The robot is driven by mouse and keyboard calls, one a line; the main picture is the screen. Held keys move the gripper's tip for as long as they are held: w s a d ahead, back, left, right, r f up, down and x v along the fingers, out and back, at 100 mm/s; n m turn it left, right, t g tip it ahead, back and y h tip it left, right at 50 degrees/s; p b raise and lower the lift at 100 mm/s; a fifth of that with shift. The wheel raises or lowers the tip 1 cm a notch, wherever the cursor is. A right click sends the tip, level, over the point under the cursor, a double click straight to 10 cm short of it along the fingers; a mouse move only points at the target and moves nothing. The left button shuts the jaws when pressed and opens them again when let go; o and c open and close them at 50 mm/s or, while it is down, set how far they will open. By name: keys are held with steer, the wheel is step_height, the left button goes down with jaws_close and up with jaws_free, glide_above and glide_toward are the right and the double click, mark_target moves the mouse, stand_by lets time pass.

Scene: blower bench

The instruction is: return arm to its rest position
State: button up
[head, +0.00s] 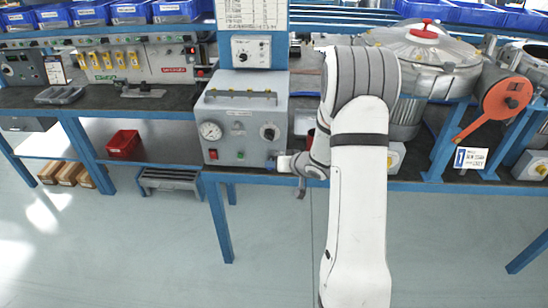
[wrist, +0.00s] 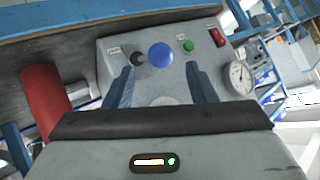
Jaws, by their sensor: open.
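My arm reaches from the bottom of the head view up to the bench and bends down to the left. My gripper (head: 283,163) is at the lower right corner of the grey control box (head: 222,128), near its front face. In the wrist view my gripper (wrist: 160,74) has its two fingers apart. The box's panel shows beyond them, with a blue round button (wrist: 160,55) in line with the gap. Nothing is visibly held between the fingers. I cannot tell whether the fingertips touch the panel.
The panel bears a gauge (head: 210,131), a green button (wrist: 188,46) and a red switch (wrist: 216,37). A red cylinder (wrist: 42,95) stands beside the box. A large metal blower housing (head: 425,50) and an orange disc-ended lever (head: 507,98) are at right. The floor in front is clear.

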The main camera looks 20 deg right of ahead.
steer(key=shift+r, duration=0.1)
steer(key=s+d+r+g+h, duration=0.15)
steer(key=s+r+h, duration=0.45)
steer(key=s+r, duration=0.65)
steer(key=s+a+r+g, duration=0.2)
steer(key=s, duration=0.5)
steer(key=s+a+r+g+y, duration=0.1)
steer(key=s+a, duration=0.2)
steer(key=s, duration=0.4)
steer(key=s+a+r+g, duration=0.2)
steer(key=s+a, duration=0.1)
steer(key=s, duration=0.4)
steer(key=shift+a+r+n+g+y, duration=0.25)
steer(key=shift+r+n+g+y, duration=0.05)
steer(key=shift+g, duration=0.05)
steer(key=shift+c, duration=0.3)
